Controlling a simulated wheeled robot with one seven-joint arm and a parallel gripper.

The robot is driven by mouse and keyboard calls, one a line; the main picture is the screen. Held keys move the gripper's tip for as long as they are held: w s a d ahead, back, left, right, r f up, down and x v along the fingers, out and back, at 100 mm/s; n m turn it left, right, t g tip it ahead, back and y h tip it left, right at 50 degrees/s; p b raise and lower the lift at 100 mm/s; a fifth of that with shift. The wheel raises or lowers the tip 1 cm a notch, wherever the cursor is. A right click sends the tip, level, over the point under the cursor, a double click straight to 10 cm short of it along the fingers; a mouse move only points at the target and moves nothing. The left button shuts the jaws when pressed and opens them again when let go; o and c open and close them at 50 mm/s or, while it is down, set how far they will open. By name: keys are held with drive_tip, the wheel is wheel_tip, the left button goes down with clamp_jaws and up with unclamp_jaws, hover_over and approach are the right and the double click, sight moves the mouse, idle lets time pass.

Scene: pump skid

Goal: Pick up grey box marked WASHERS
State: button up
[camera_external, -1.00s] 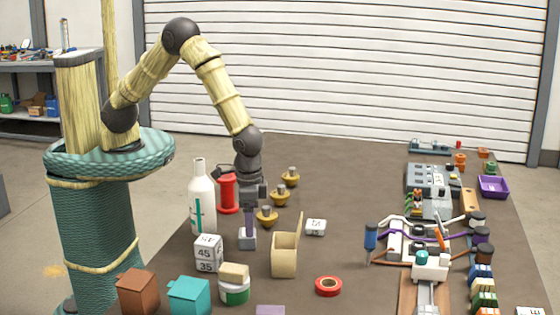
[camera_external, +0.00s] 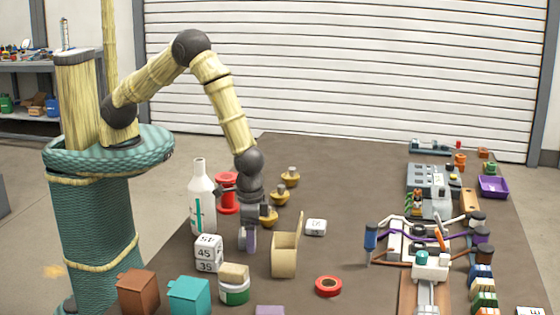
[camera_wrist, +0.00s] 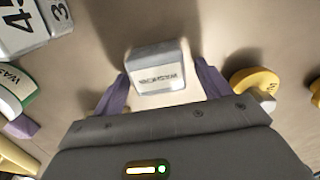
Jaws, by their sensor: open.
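The grey box marked WASHERS (camera_wrist: 157,70) lies on the table in the wrist view, its label upside down. My gripper (camera_wrist: 161,78) is open, with one purple finger on each side of the box. Whether the fingers touch it cannot be told. In the external view my gripper (camera_external: 249,236) is low over the table, and its purple finger and body hide most of the grey box (camera_external: 241,243).
A white bottle (camera_external: 202,205) and red spool (camera_external: 227,194) stand behind left. Yellow knobbed parts (camera_external: 289,178) are behind. A number block (camera_external: 207,254) is front left, an open tan box (camera_external: 285,255) right. A white-green tub (camera_external: 234,293) stands in front.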

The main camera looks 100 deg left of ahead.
drive_tip(key=shift+c, duration=0.3)
drive_tip(key=c, duration=1.1)
drive_tip(key=shift+o, duration=0.2)
wheel_tip(320, 180, up, 10)
drive_tip(key=shift+r+b, duration=0.1)
drive_tip(key=shift+b, duration=0.55)
